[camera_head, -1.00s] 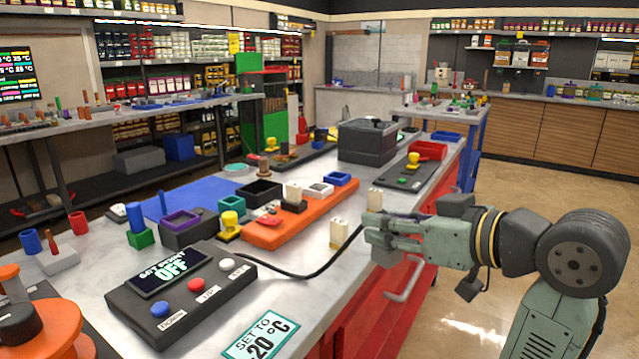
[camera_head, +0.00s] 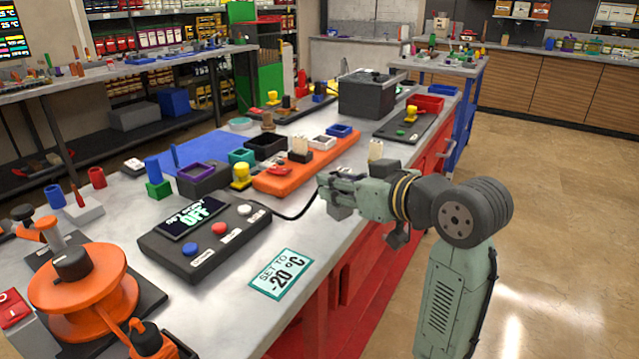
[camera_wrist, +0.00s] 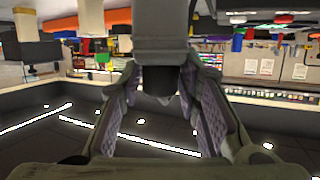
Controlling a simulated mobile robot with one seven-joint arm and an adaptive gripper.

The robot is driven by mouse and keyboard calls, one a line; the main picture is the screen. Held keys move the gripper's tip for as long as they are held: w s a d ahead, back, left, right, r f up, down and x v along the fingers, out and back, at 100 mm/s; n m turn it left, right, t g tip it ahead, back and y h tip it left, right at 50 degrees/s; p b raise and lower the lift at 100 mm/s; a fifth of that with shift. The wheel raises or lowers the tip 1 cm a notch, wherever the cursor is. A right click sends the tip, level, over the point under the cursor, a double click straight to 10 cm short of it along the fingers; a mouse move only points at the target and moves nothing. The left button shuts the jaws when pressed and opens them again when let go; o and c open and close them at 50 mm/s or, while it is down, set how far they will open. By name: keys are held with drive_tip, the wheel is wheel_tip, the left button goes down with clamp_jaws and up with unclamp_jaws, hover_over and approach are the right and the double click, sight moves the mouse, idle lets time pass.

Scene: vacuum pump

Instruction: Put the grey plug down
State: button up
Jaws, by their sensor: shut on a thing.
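My gripper (camera_head: 324,187) is at the right edge of the white-grey bench (camera_head: 215,318), right of the control box, with its fingers pointing left. In the wrist view my gripper (camera_wrist: 162,85) has its two fingers closed in on a grey, blocky plug (camera_wrist: 165,40). The plug's gripped part is mostly hidden by the fingers.
A control box (camera_head: 205,240) with a display reading OFF and a cable stands left of my gripper. An orange reel (camera_head: 80,295) stands front left. Bare bench surrounds the "-20 °C" card (camera_head: 282,275).

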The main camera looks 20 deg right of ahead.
drive_tip(key=shift+w+a+f+p, duration=0.25)
drive_tip(key=shift+w+a+f, duration=0.15)
drive_tip(key=shift+w+f, duration=0.25)
drive_tip(key=shift+w+a+f+p, duration=0.2)
drive_tip(key=shift+w+a+f, duration=0.15)
drive_tip(key=shift+w+f, duration=0.35)
drive_tip(key=shift+w+a+f+p, duration=0.25)
drive_tip(key=shift+w+a+f, duration=0.15)
drive_tip(key=shift+w+f, duration=0.25)
drive_tip(key=shift+f, duration=0.15)
drive_tip(key=o, duration=1.2)
drive_tip(key=shift+s+d+r, duration=0.1)
drive_tip(key=shift+s+r, duration=0.1)
drive_tip(key=b+v, duration=0.2)
drive_tip(key=v, duration=0.9)
drive_tip(key=shift+s+r, duration=0.1)
drive_tip(key=shift+s, duration=0.2)
